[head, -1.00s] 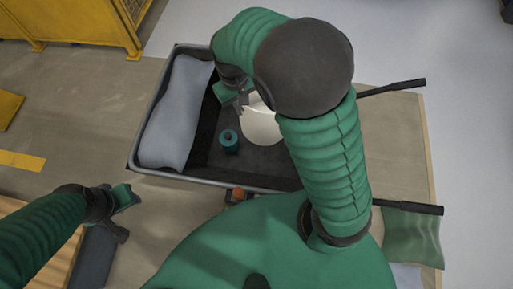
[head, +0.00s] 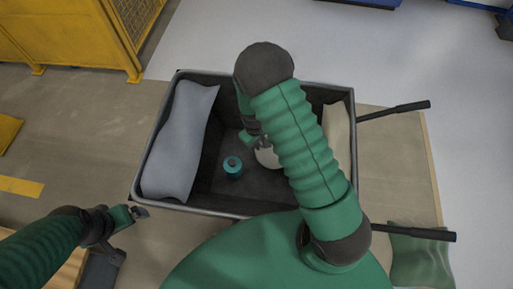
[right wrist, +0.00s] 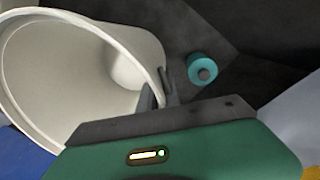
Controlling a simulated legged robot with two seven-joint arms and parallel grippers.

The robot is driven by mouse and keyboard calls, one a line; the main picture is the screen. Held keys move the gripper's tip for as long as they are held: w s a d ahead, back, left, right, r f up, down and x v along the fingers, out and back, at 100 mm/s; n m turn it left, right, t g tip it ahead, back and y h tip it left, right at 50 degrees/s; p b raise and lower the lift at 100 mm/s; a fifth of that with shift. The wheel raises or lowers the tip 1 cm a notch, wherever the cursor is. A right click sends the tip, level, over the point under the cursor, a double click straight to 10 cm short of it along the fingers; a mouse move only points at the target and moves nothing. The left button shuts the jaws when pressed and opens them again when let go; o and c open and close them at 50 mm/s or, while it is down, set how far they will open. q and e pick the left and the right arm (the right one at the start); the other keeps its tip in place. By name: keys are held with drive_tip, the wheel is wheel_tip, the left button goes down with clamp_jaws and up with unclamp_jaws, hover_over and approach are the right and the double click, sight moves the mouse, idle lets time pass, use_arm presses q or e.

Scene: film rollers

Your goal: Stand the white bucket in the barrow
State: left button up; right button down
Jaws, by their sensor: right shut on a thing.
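The white bucket (head: 268,157) is inside the barrow (head: 250,183), mostly hidden under my right arm in the head view. In the right wrist view the bucket (right wrist: 135,65) shows its open mouth and inside. My right gripper (head: 262,141) is shut on the bucket's rim; its fingers (right wrist: 163,97) straddle the wall. I cannot tell whether the bucket's base touches the barrow floor. My left gripper (head: 140,212) is outside the barrow, by its front left corner, with nothing visible in it; its jaw opening is unclear.
A teal cylinder (head: 232,166) stands in the barrow left of the bucket. A grey sack (head: 178,145) lies along the left wall and a cream sack (head: 337,130) along the right. Two dark handles stick out right. A yellow cage (head: 75,35) is at back left.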

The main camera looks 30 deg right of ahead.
sight(260, 156)
drive_tip(key=shift+s+d+r+p, duration=0.2)
drive_tip(key=shift+s+r+p, duration=0.15)
drive_tip(key=shift+r+p, duration=0.4)
drive_tip(key=shift+f+p, duration=0.25)
drive_tip(key=shift+p, duration=0.05)
wheel_tip(260, 156, down, 11)
drive_tip(key=shift+r+b, duration=0.15)
drive_tip(key=shift+b, duration=0.85)
use_arm(q)
drive_tip(key=r, duration=0.2)
drive_tip(key=shift+w+a+r, duration=0.1)
drive_tip(key=shift+w+r, duration=0.25)
use_arm(e)
drive_tip(key=c, duration=1.6)
unclamp_jaws()
use_arm(q)
drive_tip(key=shift+f, duration=0.1)
